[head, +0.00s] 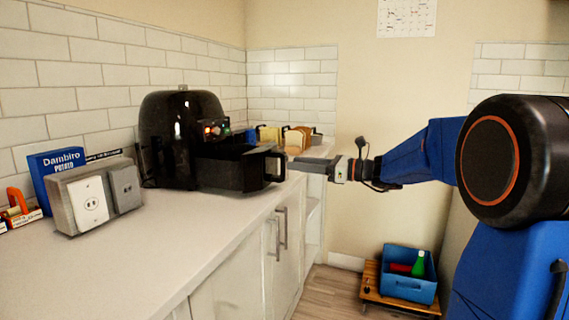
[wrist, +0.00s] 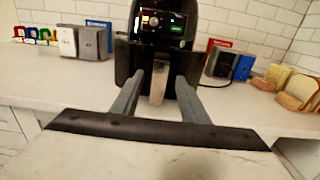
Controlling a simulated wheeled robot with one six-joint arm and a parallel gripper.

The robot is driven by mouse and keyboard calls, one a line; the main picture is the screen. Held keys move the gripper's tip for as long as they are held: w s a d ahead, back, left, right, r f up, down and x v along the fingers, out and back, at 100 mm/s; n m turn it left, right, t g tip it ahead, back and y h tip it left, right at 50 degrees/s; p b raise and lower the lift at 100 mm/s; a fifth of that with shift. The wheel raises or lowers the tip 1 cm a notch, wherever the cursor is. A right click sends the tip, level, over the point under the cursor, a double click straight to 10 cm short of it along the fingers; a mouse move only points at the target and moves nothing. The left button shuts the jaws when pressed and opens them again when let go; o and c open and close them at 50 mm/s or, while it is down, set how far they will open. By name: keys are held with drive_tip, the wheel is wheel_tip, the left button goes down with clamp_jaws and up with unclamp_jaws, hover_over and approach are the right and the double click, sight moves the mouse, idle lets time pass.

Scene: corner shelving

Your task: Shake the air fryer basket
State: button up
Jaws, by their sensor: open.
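The black air fryer (head: 180,120) stands on the white counter, and its lit control panel shows in the wrist view (wrist: 163,22). Its dark basket (head: 228,173) sticks out of the fryer's front toward my arm, at least partly drawn out. The basket handle (head: 274,165) faces my gripper; in the wrist view the handle (wrist: 158,84) is a pale upright bar. My gripper (head: 292,167) is at the handle. Its two grey fingers stand apart on either side of the handle in the wrist view (wrist: 160,92), with gaps visible. I cannot tell how deep the handle sits between them.
Bread slices in a holder (head: 297,137) stand behind the basket. The front counter (head: 150,255) is clear. A blue crate (head: 409,287) sits on a wooden dolly on the floor.

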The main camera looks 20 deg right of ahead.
sight(284, 162)
drive_tip(key=shift+x, duration=2.7)
